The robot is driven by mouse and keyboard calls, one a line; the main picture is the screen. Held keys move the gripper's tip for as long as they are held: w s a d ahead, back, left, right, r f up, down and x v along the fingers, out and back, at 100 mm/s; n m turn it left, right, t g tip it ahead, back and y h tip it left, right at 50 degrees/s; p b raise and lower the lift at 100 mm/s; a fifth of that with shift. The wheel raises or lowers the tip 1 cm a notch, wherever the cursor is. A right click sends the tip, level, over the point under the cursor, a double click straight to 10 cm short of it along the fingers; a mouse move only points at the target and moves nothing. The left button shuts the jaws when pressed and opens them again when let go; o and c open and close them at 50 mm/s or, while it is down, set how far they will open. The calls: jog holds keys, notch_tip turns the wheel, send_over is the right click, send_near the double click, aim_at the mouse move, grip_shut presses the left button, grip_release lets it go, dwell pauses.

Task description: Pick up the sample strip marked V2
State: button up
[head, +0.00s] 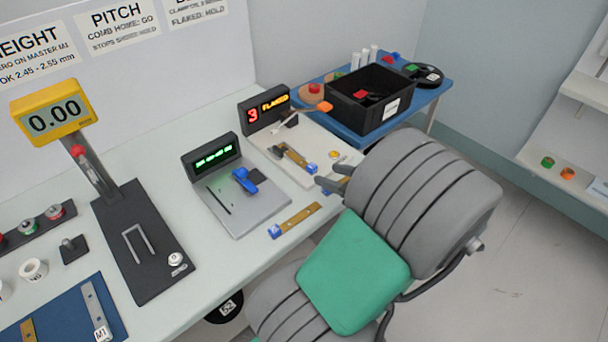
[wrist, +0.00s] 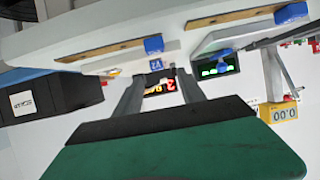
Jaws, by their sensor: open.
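A blue block marked V2 (wrist: 155,65) shows between my fingers in the wrist view, its label upside down. It appears to be the blue end of the brass sample strip (head: 296,157) on the pale station with the red and yellow display. In the head view that blue end (head: 311,168) lies just left of my fingertips. My gripper (head: 328,176) is open and empty; its two fingers also show in the wrist view (wrist: 160,74). I see no contact with the strip. The marking is too small to read in the head view.
Another blue-ended strip (head: 297,219) lies on the table before the grey station (head: 240,204) with its blue clamp. A further strip (wrist: 95,50) lies near the table edge, mostly hidden by my arm in the head view. A black bin (head: 371,98) stands behind.

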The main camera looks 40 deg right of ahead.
aim_at(312, 167)
jog(key=shift+w+d+f, duration=0.1)
jog(key=shift+d, duration=0.15)
jog(key=p+x, duration=0.1)
jog(key=x, duration=0.6)
jog(key=shift+w, duration=0.15)
jog(key=shift+r, duration=0.2)
grip_shut()
